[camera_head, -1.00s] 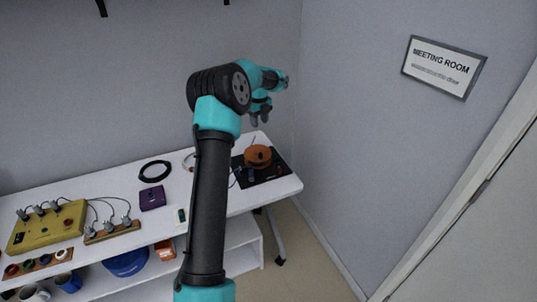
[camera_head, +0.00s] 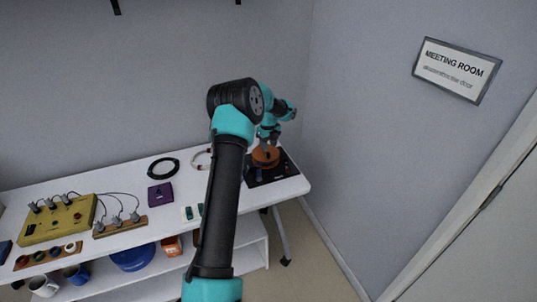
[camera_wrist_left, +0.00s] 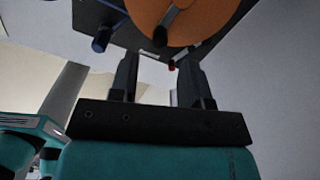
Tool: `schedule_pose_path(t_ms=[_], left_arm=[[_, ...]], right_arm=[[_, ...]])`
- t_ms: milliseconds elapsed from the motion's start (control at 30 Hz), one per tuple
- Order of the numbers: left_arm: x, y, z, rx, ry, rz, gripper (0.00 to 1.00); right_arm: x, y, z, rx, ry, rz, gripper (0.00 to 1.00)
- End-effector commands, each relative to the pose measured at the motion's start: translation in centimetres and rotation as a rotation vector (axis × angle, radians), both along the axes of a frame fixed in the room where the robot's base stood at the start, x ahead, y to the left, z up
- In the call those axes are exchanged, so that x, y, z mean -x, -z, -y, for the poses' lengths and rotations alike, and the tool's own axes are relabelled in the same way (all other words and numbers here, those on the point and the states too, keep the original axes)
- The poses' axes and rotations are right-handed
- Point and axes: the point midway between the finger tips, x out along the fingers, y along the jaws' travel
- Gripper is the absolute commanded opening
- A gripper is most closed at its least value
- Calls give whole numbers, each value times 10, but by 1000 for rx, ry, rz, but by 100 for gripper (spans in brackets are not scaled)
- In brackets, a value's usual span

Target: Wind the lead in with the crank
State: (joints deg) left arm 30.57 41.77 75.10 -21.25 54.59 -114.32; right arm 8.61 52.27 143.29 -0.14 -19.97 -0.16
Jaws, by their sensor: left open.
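The orange reel (camera_head: 265,156) stands on a black base plate (camera_head: 285,171) at the right end of the white table. My left gripper (camera_head: 268,134) is just above the reel and partly in front of it. In the left wrist view the reel (camera_wrist_left: 205,15) fills the top, with a dark peg (camera_wrist_left: 168,27), perhaps the crank handle, in front of its face. My open left gripper (camera_wrist_left: 158,62) points toward it, with nothing seen between the fingers. A blue post (camera_wrist_left: 103,38) stands left of the reel. The lead cannot be made out. My right gripper is not in view.
A blue bowl (camera_head: 132,257) is on the shelf below. Grey walls stand behind and to the right.

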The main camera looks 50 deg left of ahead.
Motion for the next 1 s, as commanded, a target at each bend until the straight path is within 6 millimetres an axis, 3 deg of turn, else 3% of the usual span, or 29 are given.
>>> schedule_pose_path(t_ms=[300, 700, 1000], left_arm=[[0, 46, 0, 1, 0, 0, 43], [0, 54, 0, 0, 0, 1, 43], [0, 54, 0, 0, 0, 1, 16]], right_arm=[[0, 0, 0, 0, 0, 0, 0], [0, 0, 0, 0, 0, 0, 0], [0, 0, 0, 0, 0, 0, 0]])
